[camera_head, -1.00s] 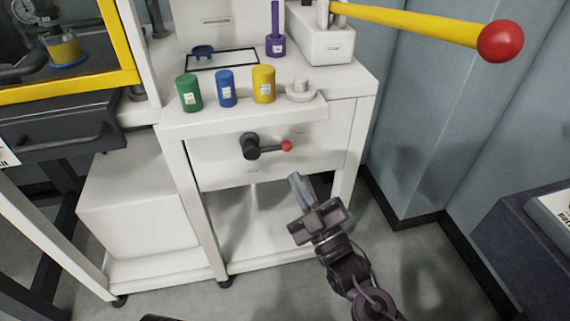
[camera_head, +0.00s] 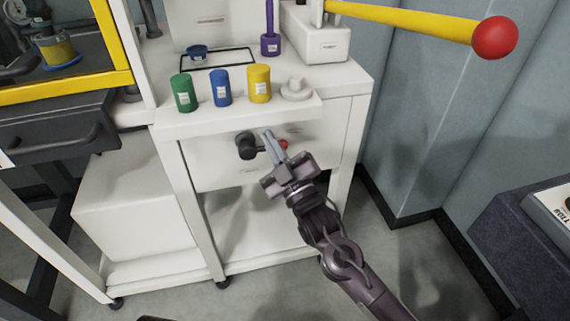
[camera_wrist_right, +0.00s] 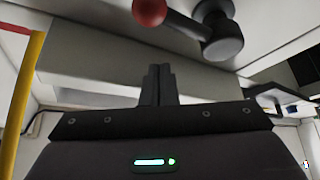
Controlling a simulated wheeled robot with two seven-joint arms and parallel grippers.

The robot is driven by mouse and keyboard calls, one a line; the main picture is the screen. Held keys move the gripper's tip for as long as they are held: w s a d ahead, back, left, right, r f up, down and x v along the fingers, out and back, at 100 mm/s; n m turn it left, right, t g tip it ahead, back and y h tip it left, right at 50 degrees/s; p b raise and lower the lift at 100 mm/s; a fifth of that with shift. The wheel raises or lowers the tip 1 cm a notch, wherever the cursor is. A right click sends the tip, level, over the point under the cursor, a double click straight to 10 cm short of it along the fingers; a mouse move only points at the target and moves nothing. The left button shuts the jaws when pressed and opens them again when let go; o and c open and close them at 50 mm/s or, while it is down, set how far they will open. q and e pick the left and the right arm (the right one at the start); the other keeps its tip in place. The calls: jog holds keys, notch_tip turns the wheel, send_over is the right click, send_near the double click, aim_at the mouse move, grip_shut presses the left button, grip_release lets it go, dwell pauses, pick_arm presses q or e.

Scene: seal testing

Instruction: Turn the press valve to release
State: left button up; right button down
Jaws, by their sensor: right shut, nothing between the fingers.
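The press valve (camera_head: 246,146) is a dark round hub with a black lever ending in a red ball, on the white front panel below the shelf. In the head view the lever points right and my right gripper (camera_head: 268,138) partly covers it; only part of the red ball (camera_head: 284,145) shows. In the right wrist view the hub (camera_wrist_right: 222,40) and the red ball (camera_wrist_right: 149,11) are at the top, beyond the fingertips (camera_wrist_right: 157,70), with a visible gap. The right gripper's fingers are shut together and empty. My left gripper is not in view.
Green (camera_head: 184,93), blue (camera_head: 221,88) and yellow (camera_head: 259,84) cylinders stand on the white shelf above the valve, beside a white knobbed piece (camera_head: 296,89). A yellow bar with a large red ball (camera_head: 494,38) extends at upper right. Open floor lies right of the cabinet.

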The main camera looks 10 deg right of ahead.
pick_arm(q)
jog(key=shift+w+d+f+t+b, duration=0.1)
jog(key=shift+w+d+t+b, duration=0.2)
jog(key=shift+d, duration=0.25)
pick_arm(e)
jog(key=d+f, duration=0.1)
jog(key=w+d+f, duration=0.1)
jog(key=f, duration=0.1)
jog(key=shift+w+f, duration=0.1)
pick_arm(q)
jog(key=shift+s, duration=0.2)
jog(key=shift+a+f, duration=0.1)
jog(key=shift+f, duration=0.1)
pick_arm(e)
jog(key=shift+d+f, duration=0.15)
